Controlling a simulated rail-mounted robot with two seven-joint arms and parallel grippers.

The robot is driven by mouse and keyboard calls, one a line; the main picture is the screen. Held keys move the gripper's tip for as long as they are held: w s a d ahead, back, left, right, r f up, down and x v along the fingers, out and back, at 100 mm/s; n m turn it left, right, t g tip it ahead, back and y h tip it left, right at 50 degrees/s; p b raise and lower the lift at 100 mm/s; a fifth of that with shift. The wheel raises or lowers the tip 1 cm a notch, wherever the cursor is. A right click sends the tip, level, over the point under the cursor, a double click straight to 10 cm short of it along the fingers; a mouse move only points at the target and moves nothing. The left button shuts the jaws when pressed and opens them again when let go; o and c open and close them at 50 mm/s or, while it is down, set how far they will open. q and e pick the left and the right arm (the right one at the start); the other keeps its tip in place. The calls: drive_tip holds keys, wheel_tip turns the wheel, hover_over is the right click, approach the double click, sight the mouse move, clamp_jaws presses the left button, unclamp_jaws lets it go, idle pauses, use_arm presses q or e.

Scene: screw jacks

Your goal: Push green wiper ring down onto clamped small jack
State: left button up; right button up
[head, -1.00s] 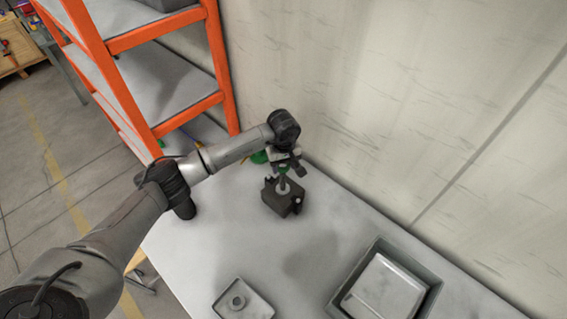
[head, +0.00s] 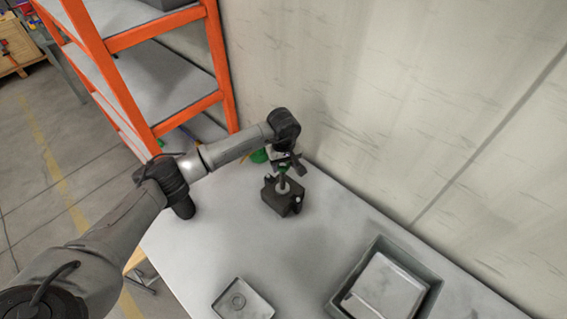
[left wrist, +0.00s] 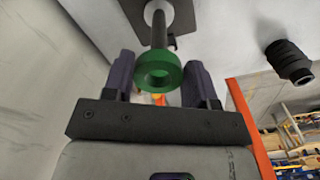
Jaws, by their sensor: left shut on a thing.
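The green wiper ring (left wrist: 147,81) is held between the two fingers of my left gripper (left wrist: 159,80) in the left wrist view. In the head view, my left gripper (head: 285,165) is above the clamped small jack, with a bit of green at its fingertips. The jack's upright post (head: 283,184) rises from a dark clamp block (head: 285,202) on the table. In the left wrist view, the post (left wrist: 159,30) runs up to the far side of the ring. The ring's near hole looks empty. I cannot tell whether the post tip has entered it. My right gripper is not in view.
A green object (head: 259,156) sits behind my gripper. A small square tray (head: 262,306) and a grey bin (head: 432,289) stand at the front of the white table (head: 230,235). An orange shelf (head: 222,60) stands at the left, and a wall runs close behind.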

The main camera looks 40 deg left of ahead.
use_arm(q)
drive_tip(key=shift+f, duration=0.1)
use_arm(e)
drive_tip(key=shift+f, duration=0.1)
use_arm(q)
drive_tip(key=shift+f+b, duration=0.5)
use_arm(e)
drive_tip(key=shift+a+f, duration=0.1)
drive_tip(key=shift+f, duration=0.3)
use_arm(q)
drive_tip(key=shift+f+b, duration=0.3)
drive_tip(key=shift+f, duration=0.05)
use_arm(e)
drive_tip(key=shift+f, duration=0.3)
use_arm(q)
drive_tip(key=shift+f+b, duration=0.8)
drive_tip(key=shift+f, duration=0.15)
drive_tip(key=shift+f+b, duration=1)
drive_tip(key=shift+f, duration=0.2)
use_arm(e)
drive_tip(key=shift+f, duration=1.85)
